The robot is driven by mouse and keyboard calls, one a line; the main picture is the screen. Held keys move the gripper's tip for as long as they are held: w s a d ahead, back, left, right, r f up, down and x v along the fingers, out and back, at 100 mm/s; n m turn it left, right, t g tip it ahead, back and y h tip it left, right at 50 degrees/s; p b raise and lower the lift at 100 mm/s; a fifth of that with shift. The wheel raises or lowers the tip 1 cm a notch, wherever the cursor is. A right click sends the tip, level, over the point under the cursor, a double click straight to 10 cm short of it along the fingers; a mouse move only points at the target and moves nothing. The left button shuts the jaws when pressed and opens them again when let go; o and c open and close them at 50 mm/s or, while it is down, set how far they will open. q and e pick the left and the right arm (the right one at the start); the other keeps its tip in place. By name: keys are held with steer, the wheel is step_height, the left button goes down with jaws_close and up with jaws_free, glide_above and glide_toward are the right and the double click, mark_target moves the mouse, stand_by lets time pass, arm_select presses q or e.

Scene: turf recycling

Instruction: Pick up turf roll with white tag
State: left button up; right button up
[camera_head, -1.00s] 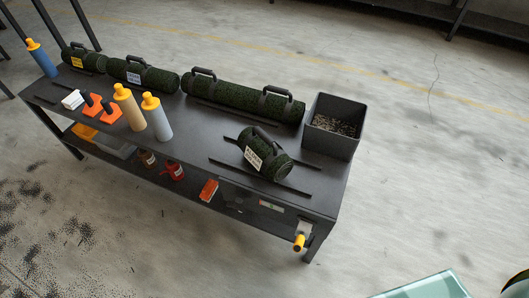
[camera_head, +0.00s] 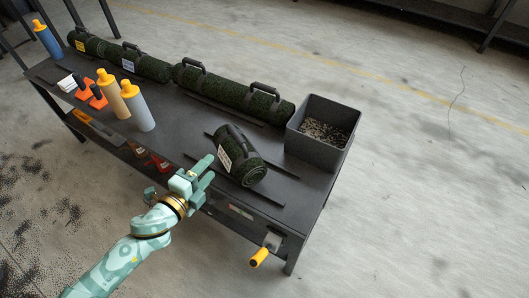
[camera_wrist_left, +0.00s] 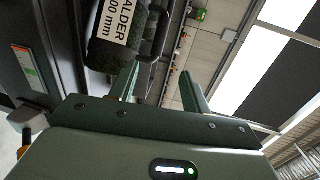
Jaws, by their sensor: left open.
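A short dark green turf roll (camera_head: 249,168) with a white tag (camera_head: 224,158) and a black handle lies at the front of the dark bench, between two thin rails. In the left wrist view the roll (camera_wrist_left: 104,55) is at the upper left, and its white tag (camera_wrist_left: 117,20) shows part of its lettering. My left gripper (camera_head: 207,170) is open, in front of the roll's tagged side, with its fingers pointing toward it. In the left wrist view nothing shows between the fingertips (camera_wrist_left: 160,76). A longer roll (camera_head: 145,66) with a pale tag lies at the back. My right gripper is out of view.
A grey bin (camera_head: 322,148) with loose granules stands right of the roll. A long two-handled roll (camera_head: 230,88) and a yellow-tagged roll (camera_head: 88,44) lie along the back. Bottles (camera_head: 137,108) and orange tools (camera_head: 97,97) stand at left. A yellow-handled crank (camera_head: 259,257) sticks out in front.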

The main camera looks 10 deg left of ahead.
arm_select(q)
steer(key=b, duration=0.2)
glide_toward(236, 135)
steer(key=shift+m, duration=0.4)
steer(key=x, duration=0.2)
steer(key=f+x, duration=0.1)
steer(key=x, duration=0.2)
steer(key=shift+w+d, duration=0.1)
steer(key=b+x, duration=0.1)
steer(key=x, duration=0.3)
steer(key=b+x, duration=0.1)
steer(key=shift+w+a+f+b, duration=0.3)
steer(key=shift+w+b, duration=0.05)
steer(key=shift+w, duration=0.1)
steer(key=shift+r, duration=0.2)
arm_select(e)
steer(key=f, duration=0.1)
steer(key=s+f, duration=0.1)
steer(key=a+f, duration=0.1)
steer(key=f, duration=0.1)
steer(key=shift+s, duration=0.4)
arm_select(q)
jaws_close()
steer(key=shift+s+f, duration=0.1)
steer(key=shift+f, duration=0.05)
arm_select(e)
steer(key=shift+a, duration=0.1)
